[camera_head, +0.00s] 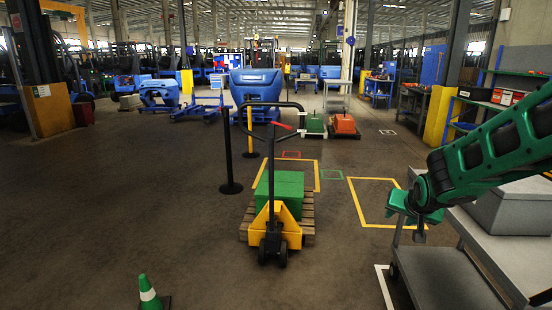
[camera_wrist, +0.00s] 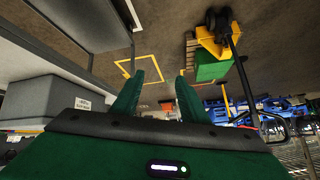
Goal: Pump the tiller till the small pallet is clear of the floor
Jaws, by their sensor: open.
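A yellow pallet jack (camera_head: 275,228) stands in the middle of the floor in the head view. Its dark tiller (camera_head: 270,150) stands nearly upright, with a looped handle at the top and a red lever. The small wooden pallet (camera_head: 307,215) sits over the jack's forks with a green load (camera_head: 281,187) on it; I cannot tell whether it touches the floor. My green gripper (camera_head: 412,221) is at the right, well apart from the tiller. In the wrist view my gripper (camera_wrist: 158,95) is open and empty, and the jack (camera_wrist: 213,42) shows at the upper right with its tiller (camera_wrist: 243,75).
A grey cart (camera_head: 440,275) with a grey box (camera_head: 510,205) stands at the right, close to my arm. A green cone (camera_head: 149,292) is at the front left. A black post (camera_head: 229,150) stands left of the jack. Floor between jack and cart is clear, with yellow outlines (camera_head: 352,200).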

